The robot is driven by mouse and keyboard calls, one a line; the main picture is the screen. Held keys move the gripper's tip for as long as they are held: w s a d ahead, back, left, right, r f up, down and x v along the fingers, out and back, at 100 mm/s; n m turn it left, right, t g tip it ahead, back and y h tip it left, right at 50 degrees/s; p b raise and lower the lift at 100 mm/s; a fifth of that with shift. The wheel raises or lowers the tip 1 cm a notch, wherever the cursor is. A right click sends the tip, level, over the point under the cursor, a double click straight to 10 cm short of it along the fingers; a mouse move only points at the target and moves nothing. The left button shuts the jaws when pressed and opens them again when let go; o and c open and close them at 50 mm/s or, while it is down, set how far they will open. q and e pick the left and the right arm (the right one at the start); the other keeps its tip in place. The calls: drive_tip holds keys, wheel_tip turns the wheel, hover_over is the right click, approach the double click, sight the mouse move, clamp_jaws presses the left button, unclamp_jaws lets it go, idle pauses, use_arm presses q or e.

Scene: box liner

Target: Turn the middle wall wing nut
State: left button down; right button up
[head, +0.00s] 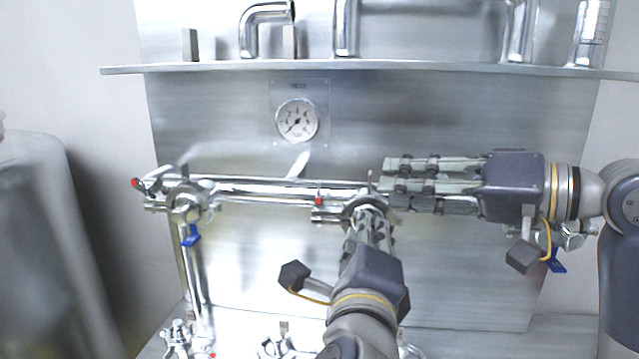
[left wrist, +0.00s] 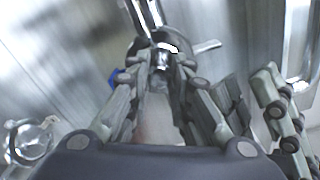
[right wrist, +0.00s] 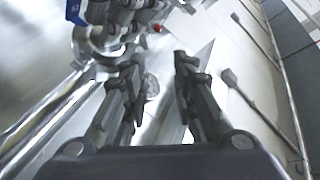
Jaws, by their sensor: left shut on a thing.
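The middle wall clamp joint (head: 350,207) sits on the horizontal steel pipe, with a red-tipped end at its left. My left gripper (head: 372,218) comes up from below and is shut at this joint. In the left wrist view its fingers close around a shiny metal fitting (left wrist: 165,55), seemingly the middle wing nut; the fingers hide most of it. My right gripper (head: 388,184) comes in from the right, just above and right of the joint. Its fingers are apart with nothing seen between them, also in the right wrist view (right wrist: 158,85).
A left wall clamp (head: 185,200) with a blue handle (head: 191,236) stands at the pipe's left end. Another blue handle (head: 556,263) is behind my right arm. A gauge (head: 297,121) and a shelf (head: 370,68) with pipe pieces are above. More clamps (head: 280,345) lie low in front.

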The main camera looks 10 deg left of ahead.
drive_tip(key=s+a+r+n+g+h, duration=0.15)
drive_tip(key=a+n+g, duration=0.35)
drive_tip(key=a+n, duration=0.6)
drive_tip(key=n+t+h, duration=0.3)
drive_tip(key=n+h, duration=1)
drive_tip(key=n, duration=0.9)
approach(318, 188)
drive_tip(key=x, duration=0.9)
drive_tip(key=shift+w+d+f, duration=0.1)
drive_tip(key=shift+c, duration=0.6)
clamp_jaws()
